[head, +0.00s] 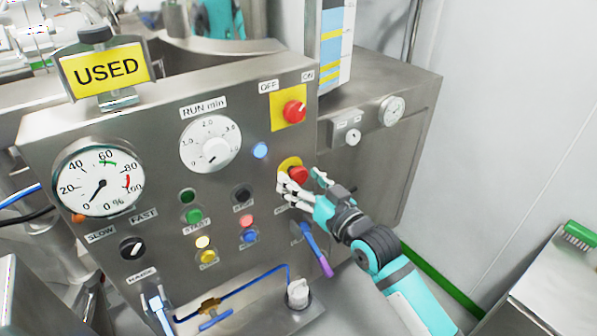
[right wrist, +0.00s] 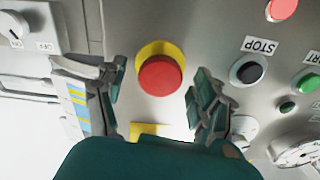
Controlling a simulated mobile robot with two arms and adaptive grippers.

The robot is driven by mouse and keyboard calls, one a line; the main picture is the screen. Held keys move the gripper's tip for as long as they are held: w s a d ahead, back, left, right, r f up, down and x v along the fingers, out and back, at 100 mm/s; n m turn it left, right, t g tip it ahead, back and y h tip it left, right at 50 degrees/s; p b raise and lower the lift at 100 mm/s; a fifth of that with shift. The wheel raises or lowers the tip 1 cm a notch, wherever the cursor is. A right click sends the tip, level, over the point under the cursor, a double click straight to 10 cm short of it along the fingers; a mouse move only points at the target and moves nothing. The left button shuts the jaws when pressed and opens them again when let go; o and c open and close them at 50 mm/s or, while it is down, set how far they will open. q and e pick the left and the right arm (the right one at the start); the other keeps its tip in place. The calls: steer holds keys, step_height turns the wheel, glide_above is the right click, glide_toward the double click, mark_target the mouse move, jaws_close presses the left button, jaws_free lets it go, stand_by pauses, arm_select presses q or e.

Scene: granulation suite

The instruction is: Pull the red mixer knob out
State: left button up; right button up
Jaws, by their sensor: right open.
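The red mixer knob (head: 299,174) is a round red button on a yellow collar, on the right part of the steel panel (head: 130,240). In the right wrist view the knob (right wrist: 161,76) lies between the two fingers, with a gap on each side. My right gripper (head: 304,183) is open at the knob, its fingers on either side of it and partly covering the collar in the head view. It also shows in the right wrist view (right wrist: 155,92), open and empty. My left gripper is not in view.
A red switch on a yellow plate (head: 275,110) sits above the knob. A black stop button (right wrist: 250,70) and a green button (right wrist: 307,83) are beside it in the right wrist view. A blue and purple handle (head: 317,250) sticks out below my right gripper.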

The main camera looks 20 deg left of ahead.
steer(key=shift+x, duration=0.8)
steer(key=shift+c, duration=0.4)
jaws_close()
